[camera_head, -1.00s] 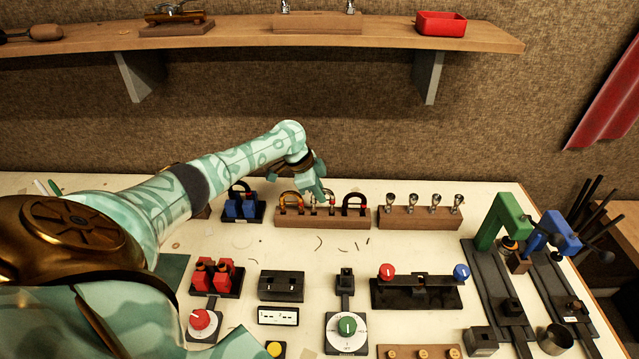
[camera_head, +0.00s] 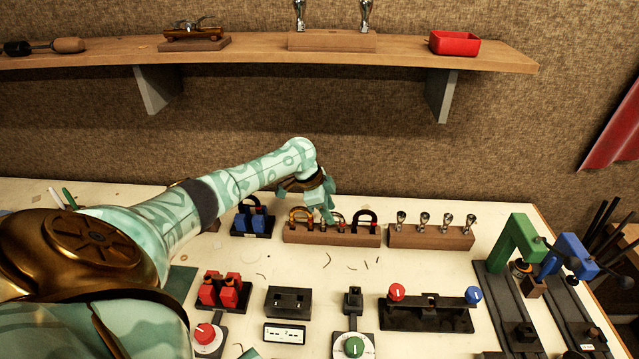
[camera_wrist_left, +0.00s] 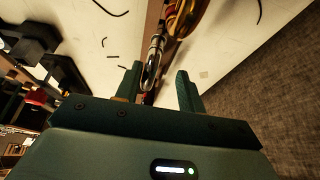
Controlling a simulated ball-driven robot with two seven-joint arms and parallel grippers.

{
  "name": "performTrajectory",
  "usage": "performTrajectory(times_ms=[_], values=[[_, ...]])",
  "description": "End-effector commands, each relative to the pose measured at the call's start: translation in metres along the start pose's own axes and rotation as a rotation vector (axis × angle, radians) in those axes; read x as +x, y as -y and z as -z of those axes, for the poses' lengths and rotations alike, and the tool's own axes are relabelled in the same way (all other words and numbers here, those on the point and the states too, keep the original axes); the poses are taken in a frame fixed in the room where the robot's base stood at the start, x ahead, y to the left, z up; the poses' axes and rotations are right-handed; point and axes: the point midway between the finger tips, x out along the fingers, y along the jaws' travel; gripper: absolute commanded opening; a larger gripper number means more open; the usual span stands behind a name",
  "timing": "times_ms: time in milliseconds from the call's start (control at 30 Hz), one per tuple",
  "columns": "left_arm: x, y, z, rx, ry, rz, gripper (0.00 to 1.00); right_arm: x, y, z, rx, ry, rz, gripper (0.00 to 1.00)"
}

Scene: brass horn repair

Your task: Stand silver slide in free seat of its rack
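The wooden slide rack (camera_head: 300,236) stands at the back of the bench. A brass slide (camera_head: 300,216) stands at its left end and a dark slide (camera_head: 366,216) at its right end. My left gripper (camera_head: 329,214) is low over the rack's middle, between these two. It largely hides what stands behind it. In the left wrist view, the bright silver slide (camera_wrist_left: 153,62) shows as a curved tube between the two fingers of the left gripper (camera_wrist_left: 161,88). The fingers are apart, with a gap visible beside the tube. My right gripper is not in view.
A rack of silver mouthpieces (camera_head: 431,237) stands close to the right. A stand with blue parts (camera_head: 253,223) is close to the left. Red-topped fixtures (camera_head: 224,291) and a black box (camera_head: 288,301) are nearer. The bench strip before the rack is mostly clear.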

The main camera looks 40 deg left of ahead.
Motion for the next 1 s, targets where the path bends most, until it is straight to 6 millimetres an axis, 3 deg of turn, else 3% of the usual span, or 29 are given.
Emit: performTrajectory(times_ms=[300, 500, 700, 1000], values=[[-0.083, 0.001, 0.000, 0.004, 0.003, 0.004, 0.39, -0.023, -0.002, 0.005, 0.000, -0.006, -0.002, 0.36], [-0.129, 0.001, 0.000, 0.003, 0.003, 0.003, 0.39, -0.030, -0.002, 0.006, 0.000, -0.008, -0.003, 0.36], [-0.151, 0.000, 0.000, 0.001, 0.001, 0.001, 0.39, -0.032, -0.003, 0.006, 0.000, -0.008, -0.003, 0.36], [-0.154, 0.000, 0.000, 0.001, 0.001, 0.000, 0.39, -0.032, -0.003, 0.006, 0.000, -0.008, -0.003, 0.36]])
